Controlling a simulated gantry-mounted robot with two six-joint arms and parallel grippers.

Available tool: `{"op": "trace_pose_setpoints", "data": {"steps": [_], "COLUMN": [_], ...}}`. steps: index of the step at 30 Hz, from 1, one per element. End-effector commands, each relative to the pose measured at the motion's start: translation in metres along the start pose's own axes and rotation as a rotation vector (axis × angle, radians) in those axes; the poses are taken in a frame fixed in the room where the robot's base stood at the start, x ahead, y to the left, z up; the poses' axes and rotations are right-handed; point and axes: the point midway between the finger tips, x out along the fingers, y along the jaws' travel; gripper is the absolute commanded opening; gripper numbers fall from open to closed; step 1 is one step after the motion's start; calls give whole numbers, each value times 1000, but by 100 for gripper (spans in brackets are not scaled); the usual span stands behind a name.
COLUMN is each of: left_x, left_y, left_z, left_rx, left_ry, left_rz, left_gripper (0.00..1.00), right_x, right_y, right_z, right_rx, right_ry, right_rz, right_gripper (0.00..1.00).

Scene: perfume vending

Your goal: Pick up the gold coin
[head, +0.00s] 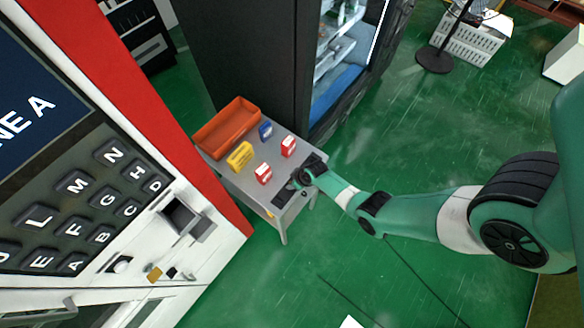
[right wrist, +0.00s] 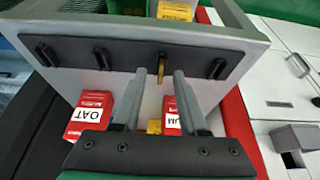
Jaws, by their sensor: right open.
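The gold coin (right wrist: 161,62) shows in the right wrist view as a thin upright gold strip, seen edge-on at a black slotted holder (right wrist: 100,54). My right gripper (right wrist: 160,76) is open, its two grey fingers pointing at the holder. The coin lies between the fingertips in the picture; I cannot tell whether they touch it. In the head view my right gripper (head: 299,180) is over the right edge of the small grey table (head: 230,180), and the coin cannot be made out there. My left gripper is not in view.
On the table are an orange tray (head: 227,127), a yellow box (head: 240,156), a blue box (head: 265,130) and two red boxes (head: 264,174) (head: 289,146). The vending machine with a lettered keypad (head: 85,205) stands at the left. A dark cabinet (head: 250,70) stands behind the table.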

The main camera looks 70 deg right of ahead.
Motion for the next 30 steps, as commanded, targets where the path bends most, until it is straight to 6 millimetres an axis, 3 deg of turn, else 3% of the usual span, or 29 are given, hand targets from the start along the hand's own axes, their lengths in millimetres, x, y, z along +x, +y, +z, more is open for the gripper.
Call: {"op": "trace_pose_setpoints", "data": {"steps": [5, 12, 30], "left_x": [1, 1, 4], "left_y": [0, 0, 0], "left_z": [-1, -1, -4], "left_rx": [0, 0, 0], "left_ry": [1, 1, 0], "left_rz": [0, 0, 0], "left_gripper": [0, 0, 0], "right_x": [-1, -1, -7], "right_y": [0, 0, 0], "right_z": [-1, -1, -3], "right_rx": [0, 0, -1], "right_ry": [1, 1, 1], "right_rz": [0, 0, 0], "right_gripper": [42, 0, 0]}}
